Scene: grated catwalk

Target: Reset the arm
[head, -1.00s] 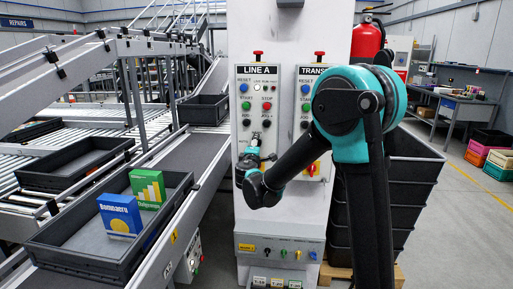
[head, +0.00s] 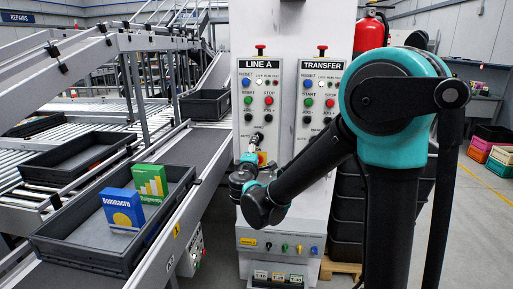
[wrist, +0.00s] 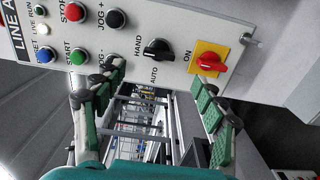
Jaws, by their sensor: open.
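My gripper (head: 254,146) is in front of the lower part of the LINE A panel (head: 262,75) in the head view. Its green-padded fingers stand wide apart with nothing between them in the wrist view (wrist: 158,112). My teal and black arm is bent, its elbow large at the right of the head view. In the wrist view the panel lies sideways above the fingers, with a black HAND/AUTO switch (wrist: 157,49) and a red knob (wrist: 209,61) on a yellow plate. I cannot tell whether a finger touches the panel.
A grey tray (head: 62,250) with a blue box (head: 123,210) and a green box (head: 150,183) sits on the left conveyor. The TRANSFER panel (head: 322,78) is beside LINE A. Black crates are partly hidden behind my arm. Open floor shows at far right.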

